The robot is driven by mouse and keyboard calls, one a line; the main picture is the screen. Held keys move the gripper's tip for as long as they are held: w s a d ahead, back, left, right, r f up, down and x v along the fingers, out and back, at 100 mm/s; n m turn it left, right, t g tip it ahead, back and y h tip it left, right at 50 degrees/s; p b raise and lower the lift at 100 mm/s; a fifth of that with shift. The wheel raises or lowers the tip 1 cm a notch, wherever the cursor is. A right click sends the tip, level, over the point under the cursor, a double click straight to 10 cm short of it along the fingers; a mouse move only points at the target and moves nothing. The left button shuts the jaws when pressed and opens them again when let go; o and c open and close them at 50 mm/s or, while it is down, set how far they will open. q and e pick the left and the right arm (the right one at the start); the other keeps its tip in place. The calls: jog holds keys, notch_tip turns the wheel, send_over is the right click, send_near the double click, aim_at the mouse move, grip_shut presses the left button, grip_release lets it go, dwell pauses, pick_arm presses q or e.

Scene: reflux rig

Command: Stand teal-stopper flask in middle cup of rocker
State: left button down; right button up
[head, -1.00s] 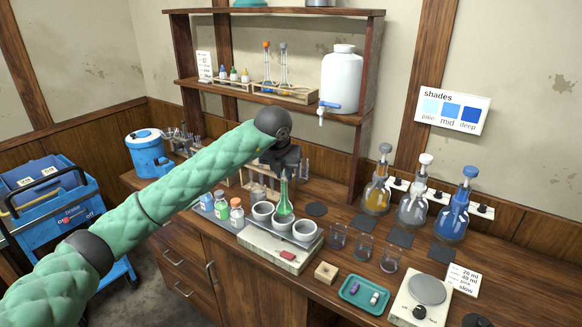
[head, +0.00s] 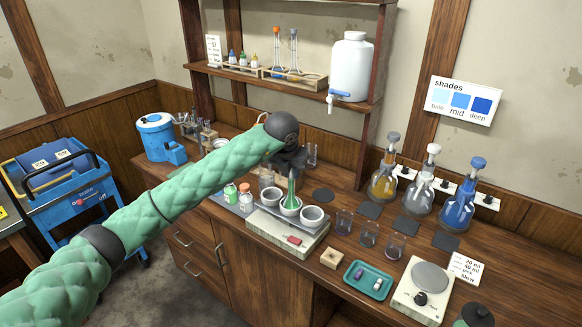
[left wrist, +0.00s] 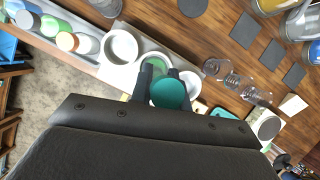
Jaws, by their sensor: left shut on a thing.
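The teal-stopper flask (head: 292,196) holds green liquid and stands upright, its round lower body within the middle cup (head: 289,209) of the rocker (head: 283,235). I cannot tell whether its base rests on the cup floor. My left gripper (head: 291,172) is above it, shut on its upper part. In the left wrist view the teal stopper (left wrist: 169,93) sits between the left gripper's fingers (left wrist: 168,82), hiding much of the flask. The left cup (head: 270,196) and right cup (head: 312,217) look empty.
Several capped bottles (head: 245,197) stand left of the rocker. Small beakers (head: 369,233), a wooden block (head: 332,258), a teal tray (head: 368,278) and a hotplate (head: 430,278) lie to the right. Stoppered flasks (head: 458,208) stand at the back right.

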pick_arm(q)
jog(key=shift+f, duration=0.1)
pick_arm(e)
jog(key=shift+w+r, duration=0.1)
jog(key=shift+r, duration=0.1)
pick_arm(q)
jog(key=c, duration=1.5)
grip_release()
jog(key=shift+o, duration=0.8)
pick_arm(e)
jog(key=shift+s, duration=0.25)
jog(key=shift+w, duration=0.15)
pick_arm(q)
jog(key=shift+r, duration=0.2)
jog(key=shift+s+r+b, duration=0.1)
jog(key=shift+r+b, duration=0.1)
jog(key=shift+b, duration=0.1)
jog(key=b+v, duration=0.5)
jog(key=v, duration=0.6)
jog(key=shift+r, duration=0.15)
pick_arm(e)
jog(key=w+a+r, duration=0.2)
jog(key=r, duration=0.5)
jog(key=w+a+r, duration=0.1)
jog(key=r, duration=0.6)
jog(key=shift+w+a+g, duration=0.3)
jog(key=shift+w+a, duration=0.05)
